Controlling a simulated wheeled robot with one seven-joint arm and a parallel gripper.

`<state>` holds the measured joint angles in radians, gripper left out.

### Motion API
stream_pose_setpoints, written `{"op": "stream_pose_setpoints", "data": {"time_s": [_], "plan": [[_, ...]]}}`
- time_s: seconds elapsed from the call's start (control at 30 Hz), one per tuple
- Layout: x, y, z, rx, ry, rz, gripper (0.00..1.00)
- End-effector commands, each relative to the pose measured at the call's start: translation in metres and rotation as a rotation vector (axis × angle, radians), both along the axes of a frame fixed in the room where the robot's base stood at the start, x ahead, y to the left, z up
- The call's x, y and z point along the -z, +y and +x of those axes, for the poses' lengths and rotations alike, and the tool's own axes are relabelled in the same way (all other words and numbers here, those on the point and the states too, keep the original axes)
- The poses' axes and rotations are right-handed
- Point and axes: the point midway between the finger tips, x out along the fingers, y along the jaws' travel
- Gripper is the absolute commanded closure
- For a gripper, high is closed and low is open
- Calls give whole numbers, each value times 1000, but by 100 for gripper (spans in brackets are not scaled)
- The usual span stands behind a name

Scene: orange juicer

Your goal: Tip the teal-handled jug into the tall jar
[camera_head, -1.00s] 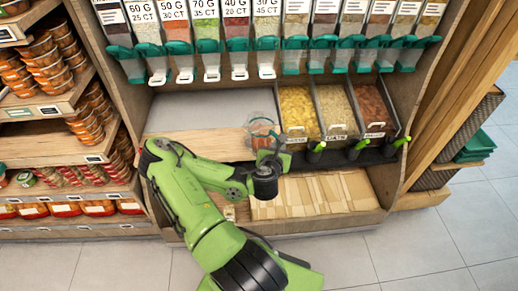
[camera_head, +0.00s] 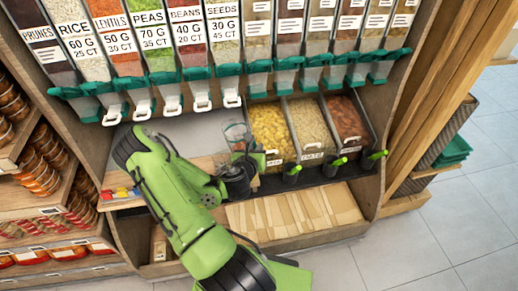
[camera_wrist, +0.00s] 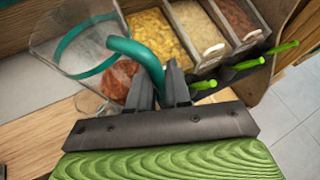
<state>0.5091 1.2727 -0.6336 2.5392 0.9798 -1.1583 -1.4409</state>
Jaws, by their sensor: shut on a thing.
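The clear jug with a teal band and teal handle (camera_wrist: 136,48) fills the upper left of the wrist view, its wide mouth facing up toward the camera. My gripper (camera_wrist: 161,82) is shut on the lower part of that handle. Reddish-brown pieces (camera_wrist: 115,82) show through the jug's clear wall near its bottom. In the head view the jug (camera_head: 236,132) is small and clear, just beyond my gripper (camera_head: 243,164), over the wooden counter. I cannot make out the tall jar as a separate thing; a clear edge shows below the jug in the wrist view.
Open bins of yellow (camera_head: 270,128), beige (camera_head: 311,123) and reddish-brown (camera_head: 348,118) food stand right of the jug. Green-handled scoops (camera_head: 373,159) line their front. Dispensers with teal spouts (camera_head: 258,72) hang above. The counter left of the jug is mostly clear, with small coloured pieces (camera_head: 122,193).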

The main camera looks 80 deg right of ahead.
Motion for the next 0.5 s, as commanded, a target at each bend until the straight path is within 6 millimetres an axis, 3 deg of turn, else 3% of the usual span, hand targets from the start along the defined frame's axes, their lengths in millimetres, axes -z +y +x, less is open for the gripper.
{"op": "stream_pose_setpoints", "data": {"time_s": [0.5], "plan": [[-21,0,18,-2,159,-2,100]]}}
